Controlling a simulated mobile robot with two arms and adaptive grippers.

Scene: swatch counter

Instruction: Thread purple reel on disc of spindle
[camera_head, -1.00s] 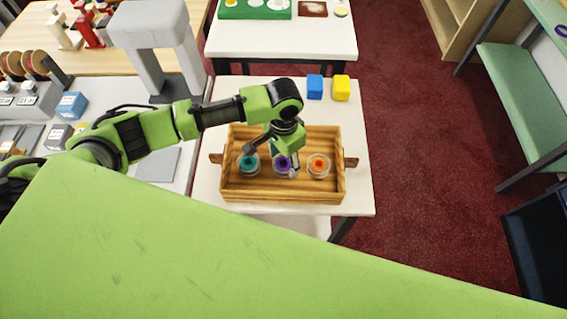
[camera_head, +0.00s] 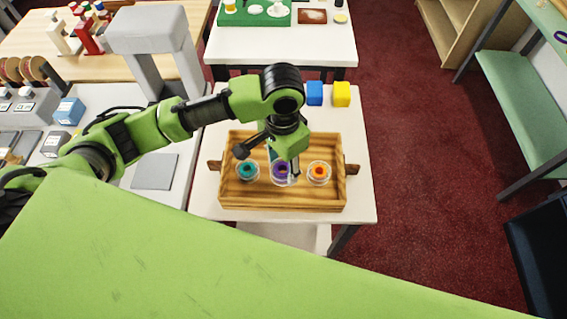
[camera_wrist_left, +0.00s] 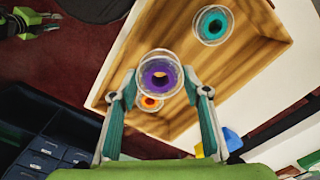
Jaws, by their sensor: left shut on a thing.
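The purple reel (camera_head: 279,172) has a purple core between clear round flanges. My left gripper (camera_head: 285,170) is shut on it above the wooden tray (camera_head: 281,205). In the left wrist view the purple reel (camera_wrist_left: 150,80) sits between the fingertips of my left gripper (camera_wrist_left: 161,90). It looks larger than the other reels there and partly covers the orange one, so it is held above the tray floor. I cannot make out a spindle for certain. A black and green part at the upper left of the wrist view looks like my right gripper (camera_wrist_left: 28,22); its jaws are unclear.
The teal reel (camera_head: 247,171) and orange reel (camera_head: 318,172) stand in the tray on either side. A blue block (camera_head: 314,93) and yellow block (camera_head: 341,94) stand behind it. A grey arch (camera_head: 150,40) stands at the left. Red floor lies open at right.

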